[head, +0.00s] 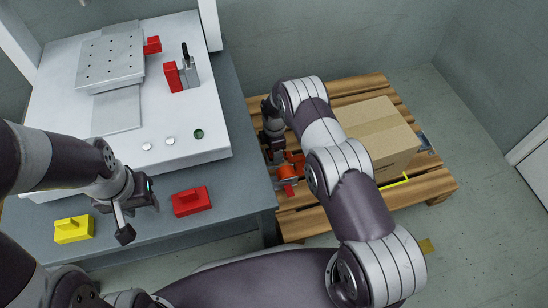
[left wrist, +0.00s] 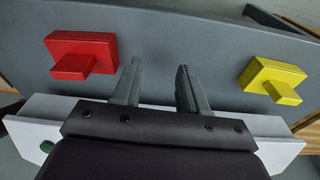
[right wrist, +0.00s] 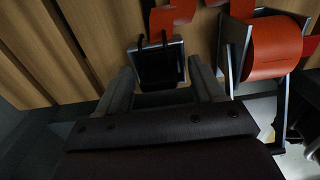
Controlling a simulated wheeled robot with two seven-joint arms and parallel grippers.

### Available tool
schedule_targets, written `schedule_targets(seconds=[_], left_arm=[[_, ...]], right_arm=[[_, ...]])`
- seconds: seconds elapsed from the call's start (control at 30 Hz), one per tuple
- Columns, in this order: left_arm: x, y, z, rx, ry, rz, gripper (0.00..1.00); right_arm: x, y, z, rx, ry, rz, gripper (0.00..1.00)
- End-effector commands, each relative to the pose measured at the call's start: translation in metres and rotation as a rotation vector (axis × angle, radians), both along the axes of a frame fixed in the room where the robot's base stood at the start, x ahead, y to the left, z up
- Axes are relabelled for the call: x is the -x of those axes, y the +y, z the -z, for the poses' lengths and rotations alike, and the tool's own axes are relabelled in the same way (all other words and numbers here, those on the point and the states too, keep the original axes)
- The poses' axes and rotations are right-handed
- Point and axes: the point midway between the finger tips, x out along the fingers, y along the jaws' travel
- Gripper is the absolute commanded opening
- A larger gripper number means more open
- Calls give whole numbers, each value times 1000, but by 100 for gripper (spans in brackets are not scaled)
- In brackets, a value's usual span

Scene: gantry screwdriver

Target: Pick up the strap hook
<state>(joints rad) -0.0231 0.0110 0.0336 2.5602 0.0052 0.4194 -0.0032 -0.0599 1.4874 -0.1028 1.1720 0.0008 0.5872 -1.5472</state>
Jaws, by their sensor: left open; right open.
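The strap hook (right wrist: 157,62), a black hook on a light metal plate, shows in the right wrist view just ahead of and between the fingertips of my right gripper (right wrist: 162,82). The gripper is open, and the hook is not clamped. An orange strap (right wrist: 274,48) with a metal ratchet frame lies to its right. In the head view my right gripper (head: 268,145) is partly hidden by my arm, beside the orange strap (head: 286,172); I cannot make out the hook there. My left gripper (head: 138,220) is open and empty above the grey table's front edge.
A wooden pallet (head: 425,190) carries a cardboard box (head: 380,137). The grey table (head: 150,232) holds a white machine (head: 75,145), a red block (head: 191,201) and a yellow block (head: 74,229). The table's right edge stands close to my right gripper.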

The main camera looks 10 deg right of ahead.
Motion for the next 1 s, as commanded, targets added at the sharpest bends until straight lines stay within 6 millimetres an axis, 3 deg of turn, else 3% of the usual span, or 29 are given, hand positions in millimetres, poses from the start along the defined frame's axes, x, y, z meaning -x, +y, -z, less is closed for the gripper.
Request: schedule_targets(seconds=[0.17, 0.37, 0.4, 0.67, 0.9, 1.0], left_arm=[[0, 0, -1, 0, -1, 0, 43], [0, 0, -1, 0, -1, 0, 43], [0, 0, -1, 0, -1, 0, 43], [0, 0, -8, 0, -1, 0, 43], [0, 0, -46, 0, -1, 0, 43], [0, 0, -55, 0, -1, 0, 43]], right_arm=[[-1, 0, -2, 0, -3, 1, 68], [-1, 0, -2, 0, -3, 1, 3], [-1, 0, -2, 0, -2, 1, 0], [-1, 0, -11, 0, -3, 1, 0], [-2, 0, -73, 0, -5, 1, 0], [-1, 0, -91, 0, -2, 1, 0]])
